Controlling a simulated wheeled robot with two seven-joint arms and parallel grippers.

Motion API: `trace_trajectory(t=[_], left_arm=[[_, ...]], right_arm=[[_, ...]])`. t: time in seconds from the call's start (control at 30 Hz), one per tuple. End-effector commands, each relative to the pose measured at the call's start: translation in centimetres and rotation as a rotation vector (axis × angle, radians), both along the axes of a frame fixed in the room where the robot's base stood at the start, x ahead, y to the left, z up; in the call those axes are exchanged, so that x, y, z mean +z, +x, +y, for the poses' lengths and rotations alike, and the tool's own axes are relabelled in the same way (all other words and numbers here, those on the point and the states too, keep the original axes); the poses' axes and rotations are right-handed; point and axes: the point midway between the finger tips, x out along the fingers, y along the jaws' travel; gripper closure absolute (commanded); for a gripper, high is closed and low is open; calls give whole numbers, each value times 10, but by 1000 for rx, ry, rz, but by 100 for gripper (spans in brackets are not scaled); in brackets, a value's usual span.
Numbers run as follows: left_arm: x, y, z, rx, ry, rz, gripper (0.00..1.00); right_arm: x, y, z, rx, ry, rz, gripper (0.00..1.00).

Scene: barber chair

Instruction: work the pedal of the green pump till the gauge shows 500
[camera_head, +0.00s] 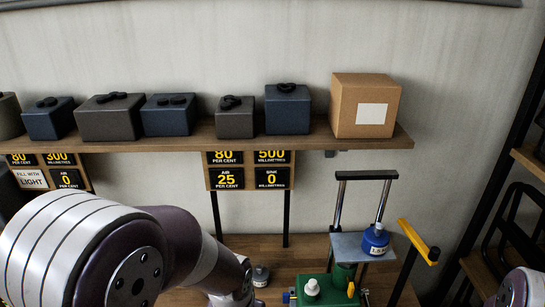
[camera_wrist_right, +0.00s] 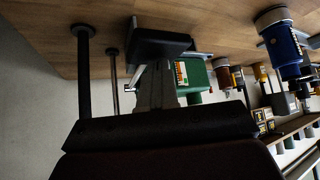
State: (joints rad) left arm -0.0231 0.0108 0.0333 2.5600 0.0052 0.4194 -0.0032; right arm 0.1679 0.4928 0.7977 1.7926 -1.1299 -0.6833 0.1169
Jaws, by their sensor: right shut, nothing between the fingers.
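In the right wrist view a green unit (camera_wrist_right: 193,76) with an orange-marked scale, which looks like the green pump, stands beyond a dark flat pad (camera_wrist_right: 155,45). I cannot tell whether that pad is the pedal. My right gripper (camera_wrist_right: 157,68) is shut and empty, its tips close to the pad; contact is unclear. In the head view a green base (camera_head: 325,291) with knobs shows at the bottom. A dark display reads 0 (camera_head: 272,178) millimetres, below one reading 500 (camera_head: 271,157). My left arm fills the lower left; its gripper is out of view.
A wall shelf (camera_head: 300,140) carries several dark boxes and a cardboard box (camera_head: 364,105). A blue pot (camera_head: 375,240) stands on a grey plate (camera_head: 350,246) beside a yellow lever (camera_head: 417,240). A dark rack (camera_head: 510,225) stands at the right.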

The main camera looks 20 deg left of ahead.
Motion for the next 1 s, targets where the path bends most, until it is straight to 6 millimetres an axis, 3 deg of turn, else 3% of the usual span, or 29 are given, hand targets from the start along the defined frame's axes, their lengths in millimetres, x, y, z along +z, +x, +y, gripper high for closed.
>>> trace_trajectory(t=[0.23, 0.6, 1.0], left_arm=[[6, 0, 0, 0, 0, 0, 57], [61, 0, 0, 0, 0, 0, 57], [58, 0, 0, 0, 0, 0, 57]], right_arm=[[7, 1, 0, -1, 0, -1, 100], [63, 2, 1, -1, 0, 1, 100], [60, 3, 1, -1, 1, -1, 100]])
